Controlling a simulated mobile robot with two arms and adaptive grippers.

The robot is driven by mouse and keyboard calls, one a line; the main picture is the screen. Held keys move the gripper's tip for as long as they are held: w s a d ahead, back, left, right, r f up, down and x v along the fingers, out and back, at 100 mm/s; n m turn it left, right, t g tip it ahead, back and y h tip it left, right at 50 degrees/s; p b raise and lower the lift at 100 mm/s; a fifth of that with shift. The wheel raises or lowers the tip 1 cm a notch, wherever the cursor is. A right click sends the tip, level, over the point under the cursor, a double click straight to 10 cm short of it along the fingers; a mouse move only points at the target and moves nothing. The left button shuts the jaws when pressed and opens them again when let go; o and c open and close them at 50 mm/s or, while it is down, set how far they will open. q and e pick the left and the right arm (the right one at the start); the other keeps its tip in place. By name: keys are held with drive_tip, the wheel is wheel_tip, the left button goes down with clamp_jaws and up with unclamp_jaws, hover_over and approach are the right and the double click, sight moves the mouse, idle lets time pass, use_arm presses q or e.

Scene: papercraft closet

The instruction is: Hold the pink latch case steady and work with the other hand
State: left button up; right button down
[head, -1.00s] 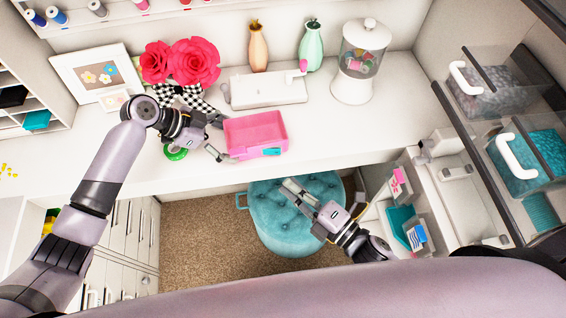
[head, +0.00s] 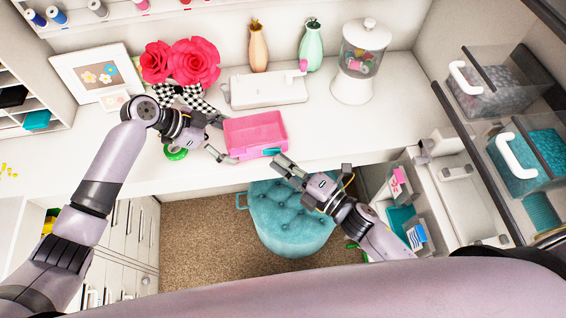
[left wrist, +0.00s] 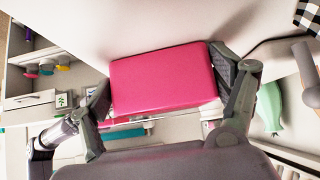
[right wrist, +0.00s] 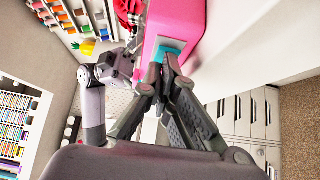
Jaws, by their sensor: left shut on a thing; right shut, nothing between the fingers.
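The pink latch case (head: 255,131) sits on the white counter near its front edge, with a teal latch (head: 272,152) on its front. My left gripper (head: 222,138) is shut on the case; in the left wrist view the case (left wrist: 163,78) lies between its two fingers. My right gripper (head: 283,164) is shut with nothing between its fingers, at the front of the case by the latch. In the right wrist view its fingertips (right wrist: 163,68) are right at the teal latch (right wrist: 172,50); whether they touch I cannot tell. The lid looks closed.
Behind the case stand a white machine (head: 268,91), two vases (head: 258,47) and a lidded jar (head: 363,55). Green tape (head: 175,153) lies left of the case. A teal stool (head: 292,220) is below the counter edge. The counter right of the case is clear.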

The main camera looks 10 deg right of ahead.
use_arm(q)
drive_tip(key=shift+s+f, duration=0.15)
drive_tip(key=shift+f, duration=0.15)
use_arm(e)
drive_tip(key=shift+w+d+n+g+y, duration=0.45)
drive_tip(key=shift+w+n+g+y, duration=0.05)
drive_tip(key=shift+w+y, duration=0.1)
drive_tip(key=shift+w+d, duration=0.25)
drive_tip(key=shift+w, duration=0.05)
use_arm(q)
drive_tip(key=shift+a, duration=0.1)
use_arm(e)
drive_tip(key=shift+s, duration=0.1)
